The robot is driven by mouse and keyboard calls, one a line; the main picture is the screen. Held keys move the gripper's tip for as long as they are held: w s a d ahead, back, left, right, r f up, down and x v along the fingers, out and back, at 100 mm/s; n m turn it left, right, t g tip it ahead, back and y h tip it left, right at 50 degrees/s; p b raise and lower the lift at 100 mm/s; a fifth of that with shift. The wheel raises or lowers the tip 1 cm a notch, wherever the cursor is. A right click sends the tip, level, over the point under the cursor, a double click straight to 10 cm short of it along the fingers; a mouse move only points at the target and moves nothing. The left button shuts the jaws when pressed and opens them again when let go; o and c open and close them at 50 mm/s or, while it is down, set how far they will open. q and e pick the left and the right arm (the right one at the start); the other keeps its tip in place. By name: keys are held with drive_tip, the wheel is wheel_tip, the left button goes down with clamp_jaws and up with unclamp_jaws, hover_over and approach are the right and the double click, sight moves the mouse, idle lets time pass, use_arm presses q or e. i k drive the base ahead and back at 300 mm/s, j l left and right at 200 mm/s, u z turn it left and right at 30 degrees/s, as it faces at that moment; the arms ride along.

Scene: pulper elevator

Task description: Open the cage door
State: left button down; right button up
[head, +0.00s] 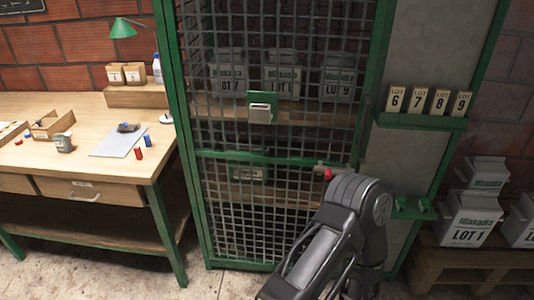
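The cage door (225,155) is a dark wire mesh panel in a green frame. It looks closed across the front of the cage. A small metal latch with a red end (327,174) sits at the door's right side, level with the green crossbar. A pale box on a green plate (260,112) is fixed to the mesh higher up. One grey arm of mine, apparently the right, rises from the bottom just right of and below the latch. Its gripper is not visible, perhaps hidden behind the arm. My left gripper is out of view.
Behind the mesh, grey lot containers (283,75) stand on a wooden shelf. A workbench (95,103) with small items stands left. On the right are a tag rack (422,122) with numbered lot tags and containers (468,217) on a pallet (455,262).

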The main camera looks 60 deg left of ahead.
sight(263, 106)
drive_tip(key=u, duration=2)
